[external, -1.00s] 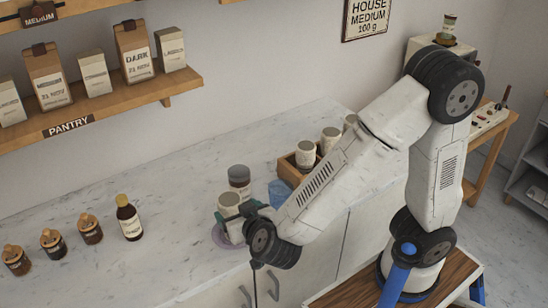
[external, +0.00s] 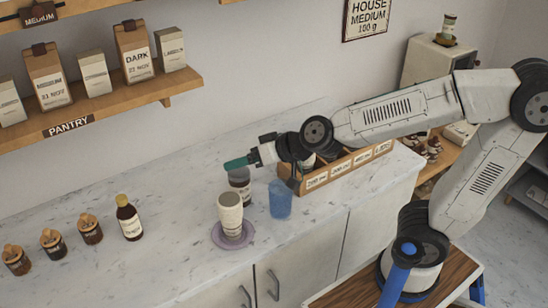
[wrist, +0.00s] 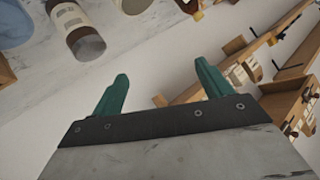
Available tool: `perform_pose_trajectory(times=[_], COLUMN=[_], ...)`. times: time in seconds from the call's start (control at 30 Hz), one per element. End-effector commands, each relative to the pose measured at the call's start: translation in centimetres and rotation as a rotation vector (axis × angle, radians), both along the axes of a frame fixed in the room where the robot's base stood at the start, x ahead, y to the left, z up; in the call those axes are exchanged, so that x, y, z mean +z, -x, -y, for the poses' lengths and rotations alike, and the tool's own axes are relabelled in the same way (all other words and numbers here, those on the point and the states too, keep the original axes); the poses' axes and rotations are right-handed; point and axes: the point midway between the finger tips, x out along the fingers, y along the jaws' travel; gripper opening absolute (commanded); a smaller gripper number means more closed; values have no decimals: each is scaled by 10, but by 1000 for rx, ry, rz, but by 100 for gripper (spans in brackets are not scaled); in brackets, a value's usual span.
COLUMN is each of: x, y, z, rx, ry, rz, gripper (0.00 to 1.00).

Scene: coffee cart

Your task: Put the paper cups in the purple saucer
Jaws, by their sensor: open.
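White paper cups (external: 230,209) stand upright in a stack on the purple saucer (external: 217,239) on the counter; at least two seem nested. My gripper (external: 240,163) is raised behind and above them, apart from the saucer. Its green fingers (wrist: 160,82) are spread with nothing between them in the wrist view. In the external view the gripper overlaps the top of a canister with a brown band (external: 239,179), which shows whole in the wrist view (wrist: 75,30).
A translucent blue cup (external: 280,200) stands right of the saucer. Behind it is a labelled wooden box (external: 345,166), partly hidden by my arm. A dark bottle (external: 129,219) and several small jars (external: 53,243) stand at left. A pantry shelf (external: 110,100) hangs above.

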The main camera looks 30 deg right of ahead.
Motion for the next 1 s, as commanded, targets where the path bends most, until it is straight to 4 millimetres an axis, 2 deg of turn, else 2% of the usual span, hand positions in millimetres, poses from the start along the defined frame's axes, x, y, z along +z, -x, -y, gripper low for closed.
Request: perform_pose_trajectory(times=[0.03,0.17,0.3,0.4,0.5,0.6,0.67,1.0], x=[0,-18,-41,-50,-54,-55,-55,-55], y=[3,31,77,113,141,157,161,162], z=[28,100,187,237,271,287,291,291], rx=[16,49,-15,-94,-165,-204,-215,-213], ry=[31,175,360,466,536,573,582,585], rz=[-35,-192,-408,-557,-667,-728,-744,-747], gripper=[78,78,78,78,78,78,78,78])
